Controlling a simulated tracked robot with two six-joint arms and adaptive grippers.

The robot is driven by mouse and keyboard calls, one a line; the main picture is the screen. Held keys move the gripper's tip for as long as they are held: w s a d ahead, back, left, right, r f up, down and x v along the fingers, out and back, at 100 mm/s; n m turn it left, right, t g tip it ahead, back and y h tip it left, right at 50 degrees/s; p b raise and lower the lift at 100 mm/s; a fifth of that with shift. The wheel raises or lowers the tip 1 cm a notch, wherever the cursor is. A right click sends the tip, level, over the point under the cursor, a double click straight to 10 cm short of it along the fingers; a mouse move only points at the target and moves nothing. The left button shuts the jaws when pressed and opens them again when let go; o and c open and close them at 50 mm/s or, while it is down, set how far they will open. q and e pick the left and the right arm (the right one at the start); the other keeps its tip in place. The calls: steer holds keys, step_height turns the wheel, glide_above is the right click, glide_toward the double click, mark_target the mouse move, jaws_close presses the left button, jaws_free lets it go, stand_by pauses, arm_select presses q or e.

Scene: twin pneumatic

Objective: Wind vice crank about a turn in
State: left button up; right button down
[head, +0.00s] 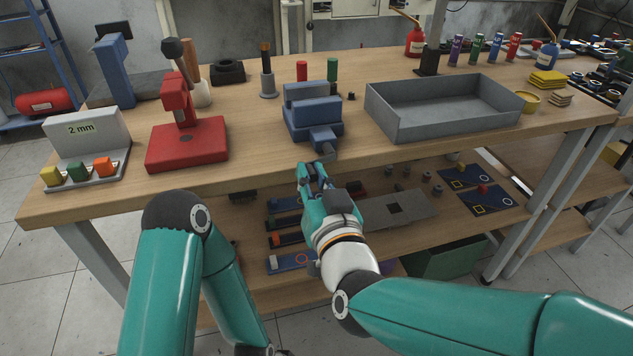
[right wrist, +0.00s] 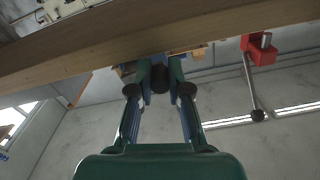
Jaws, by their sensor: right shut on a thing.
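The blue vice (head: 313,112) stands near the front edge of the workbench, with its screw end facing me. Its crank sits low at the front of the vice and is mostly hidden by my gripper in the head view. My right gripper (head: 313,172) is just below and in front of the vice, at the bench edge. In the right wrist view its fingers (right wrist: 161,72) are closed around a dark round part, which looks like the crank's handle (right wrist: 160,80). My left gripper is out of view; only its arm shows.
A red press (head: 187,140) stands left of the vice and a grey open tray (head: 440,118) right of it. The bench front edge (head: 270,166) lies close to my gripper. A lower shelf with plates and small parts (head: 400,215) is beneath.

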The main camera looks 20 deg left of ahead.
steer(key=shift+d, duration=0.1)
steer(key=c, duration=1.1)
jaws_free()
steer(key=shift+w, duration=0.1)
steer(key=v, duration=1.2)
